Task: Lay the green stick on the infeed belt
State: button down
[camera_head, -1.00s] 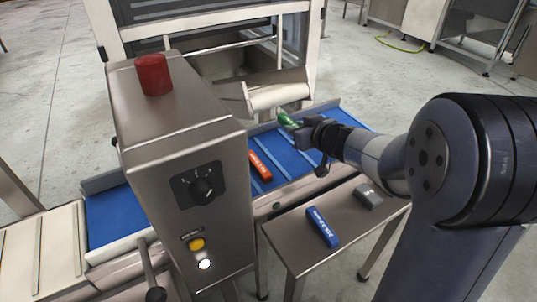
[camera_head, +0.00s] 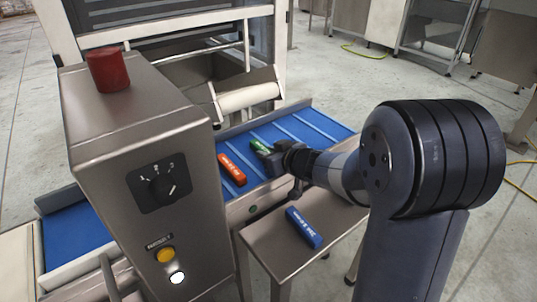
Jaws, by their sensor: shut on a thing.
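The green stick (camera_head: 260,147) shows only in part at the tip of my gripper (camera_head: 275,155), which is shut on it. The stick is over the blue infeed belt (camera_head: 314,131), or touching it; I cannot tell which. My gripper reaches in from the right, and it hides the stick's near end. An orange stick (camera_head: 232,169) lies on the belt, a short way left of the green one.
A blue stick (camera_head: 303,227) lies on the steel side table (camera_head: 270,242) in front of the belt. A steel control box (camera_head: 140,150) with a red beacon (camera_head: 108,70) stands at left. The belt is clear to the right, beyond my gripper.

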jog(key=shift+f, duration=0.15)
jog(key=c, duration=1.2)
grip_release()
jog(key=shift+s+d+r, duration=0.15)
jog(key=shift+s+r, duration=0.05)
jog(key=shift+r, duration=0.15)
jog(key=p+v, duration=0.4)
jog(key=v, duration=0.7)
jog(key=shift+s+d, duration=0.15)
